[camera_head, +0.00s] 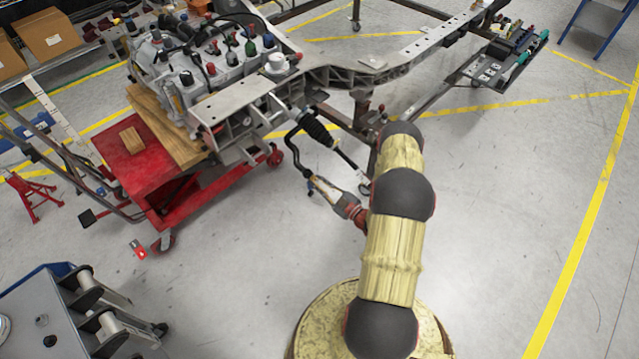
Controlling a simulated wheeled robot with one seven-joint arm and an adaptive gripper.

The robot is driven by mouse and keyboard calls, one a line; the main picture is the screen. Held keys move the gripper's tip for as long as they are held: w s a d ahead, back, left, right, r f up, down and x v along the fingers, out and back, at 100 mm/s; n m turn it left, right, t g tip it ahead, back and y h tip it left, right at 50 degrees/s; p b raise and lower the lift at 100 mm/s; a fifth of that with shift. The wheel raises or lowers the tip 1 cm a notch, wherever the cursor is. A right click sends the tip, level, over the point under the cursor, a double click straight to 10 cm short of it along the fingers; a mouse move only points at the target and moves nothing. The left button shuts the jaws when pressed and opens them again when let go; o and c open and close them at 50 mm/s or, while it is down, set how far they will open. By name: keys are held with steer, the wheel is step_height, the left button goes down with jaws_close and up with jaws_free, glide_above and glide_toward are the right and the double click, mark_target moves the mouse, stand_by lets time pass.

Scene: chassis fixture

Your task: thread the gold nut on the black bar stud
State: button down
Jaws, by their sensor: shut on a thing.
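The black bar (289,143) hangs from the chassis, curving down and ending close to my gripper. Its stud is too small to make out. My gripper (316,188) is at the lower end of this bar, reaching in from the right with my wrist behind it. It is shut on the gold nut, which is too small and too covered to see clearly. I cannot tell whether nut and stud touch. My upper arm hides part of my forearm.
The chassis frame (415,47) runs above and behind. A ribbed black boot with a rod (318,130) lies just right of the bar. A red cart (150,178) and an engine (205,60) stand left. A grey cart (45,315) stands front left. Right floor is clear.

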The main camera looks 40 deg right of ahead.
steer(key=c, duration=2.1)
jaws_free()
steer(key=shift+s+a+f, duration=0.1)
steer(key=shift+s+f, duration=0.15)
steer(key=shift+f, duration=0.1)
steer(key=shift+c, duration=0.2)
steer(key=o, duration=0.4)
steer(key=shift+w+r, duration=0.15)
steer(key=shift+r, duration=0.05)
steer(key=shift+s, duration=0.95)
steer(key=shift+d, duration=0.2)
steer(key=n, duration=0.7)
steer(key=shift+d+r+b, duration=0.1)
steer(key=shift+b, duration=0.3)
